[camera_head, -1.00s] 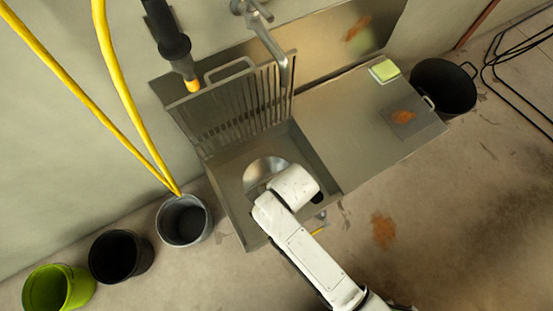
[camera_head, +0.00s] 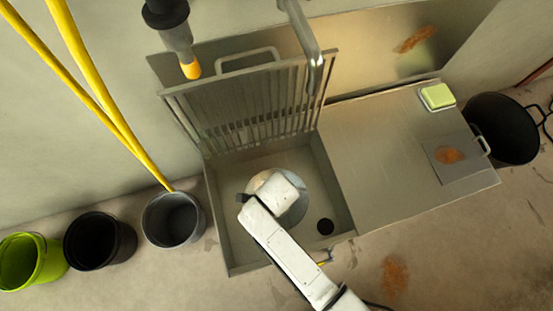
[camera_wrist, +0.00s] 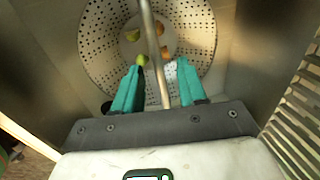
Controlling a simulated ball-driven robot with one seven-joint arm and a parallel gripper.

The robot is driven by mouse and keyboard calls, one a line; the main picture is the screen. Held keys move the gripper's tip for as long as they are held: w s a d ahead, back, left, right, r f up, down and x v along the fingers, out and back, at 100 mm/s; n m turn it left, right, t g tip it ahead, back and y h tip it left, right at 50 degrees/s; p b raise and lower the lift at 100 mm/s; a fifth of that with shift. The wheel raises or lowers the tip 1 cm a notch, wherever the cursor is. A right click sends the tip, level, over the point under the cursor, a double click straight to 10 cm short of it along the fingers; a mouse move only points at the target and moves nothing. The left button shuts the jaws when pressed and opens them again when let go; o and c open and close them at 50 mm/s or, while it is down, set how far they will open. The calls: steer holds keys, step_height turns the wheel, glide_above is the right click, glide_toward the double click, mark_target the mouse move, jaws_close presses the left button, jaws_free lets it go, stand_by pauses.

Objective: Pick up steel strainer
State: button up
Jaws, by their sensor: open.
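The steel strainer (camera_head: 296,211) is a round, shiny bowl on the sink floor, partly covered by my arm in the head view. In the wrist view the strainer (camera_wrist: 97,47) shows as a perforated bowl with a few small green and orange-brown pieces in it. Its thin metal handle (camera_wrist: 150,35) runs across the bowl and down between my fingers. My gripper (camera_wrist: 159,72) is open, with its teal fingers apart on either side of the handle. No finger visibly grips it. The fingertips are hidden in the head view.
The sink (camera_head: 228,235) has raised walls and a slatted rack (camera_head: 250,110) upright at its back. A faucet (camera_head: 308,45) hangs above. The steel counter (camera_head: 375,150) holds a green sponge (camera_head: 436,96). Buckets (camera_head: 174,220) stand on the floor at left.

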steer(key=f+b, duration=0.2)
steer(key=f, duration=0.1)
steer(key=w+f+b, duration=0.1)
steer(key=f, duration=0.1)
steer(key=shift+f, duration=0.1)
jaws_close()
stand_by(0.3)
